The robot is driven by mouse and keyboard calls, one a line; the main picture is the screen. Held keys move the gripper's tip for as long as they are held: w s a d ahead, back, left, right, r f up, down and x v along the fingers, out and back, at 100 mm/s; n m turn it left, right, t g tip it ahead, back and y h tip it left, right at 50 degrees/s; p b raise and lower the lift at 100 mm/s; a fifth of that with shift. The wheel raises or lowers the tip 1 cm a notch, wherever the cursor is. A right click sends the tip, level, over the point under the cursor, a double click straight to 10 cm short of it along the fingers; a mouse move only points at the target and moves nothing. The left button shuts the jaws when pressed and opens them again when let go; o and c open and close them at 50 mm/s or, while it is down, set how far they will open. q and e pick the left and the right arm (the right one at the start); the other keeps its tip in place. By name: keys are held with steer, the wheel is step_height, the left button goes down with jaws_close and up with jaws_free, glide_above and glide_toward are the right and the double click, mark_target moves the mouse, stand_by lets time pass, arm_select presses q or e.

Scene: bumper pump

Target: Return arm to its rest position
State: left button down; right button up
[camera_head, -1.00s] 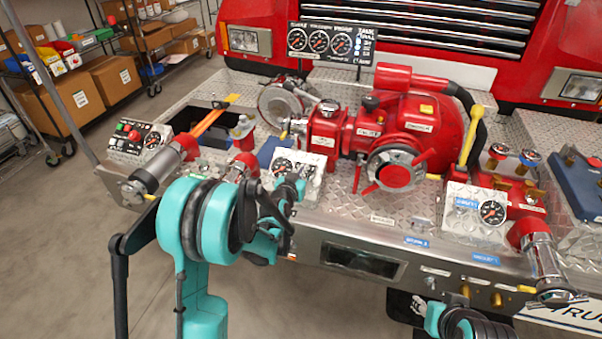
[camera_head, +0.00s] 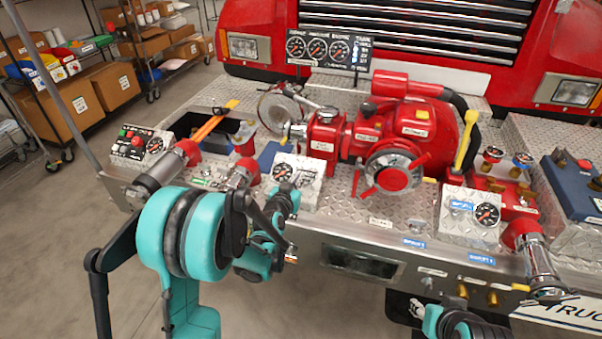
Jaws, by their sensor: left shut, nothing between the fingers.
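My left arm is teal and black and comes in from the lower left, its bulky joint in front of the pump panel's left end. My left gripper (camera_head: 290,255) is shut and empty at the front edge of the metal deck, partly hidden by its own arm. A short teal and black part of my right arm shows at the bottom right, and its gripper is not visible. The red pump (camera_head: 395,150) with its red valve wheel (camera_head: 393,172) stands on the diamond-plate deck (camera_head: 350,205), clear of both arms.
Gauge boxes stand on the deck at the left (camera_head: 140,146), middle (camera_head: 296,178) and right (camera_head: 470,217). A chrome outlet (camera_head: 540,265) juts out at the right front. Shelves with boxes (camera_head: 70,105) stand at the back left. The floor at the left is clear.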

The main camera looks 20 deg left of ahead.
arm_select(q)
steer(key=p+v, duration=0.1)
steer(key=v, duration=0.4)
steer(key=shift+s, duration=0.1)
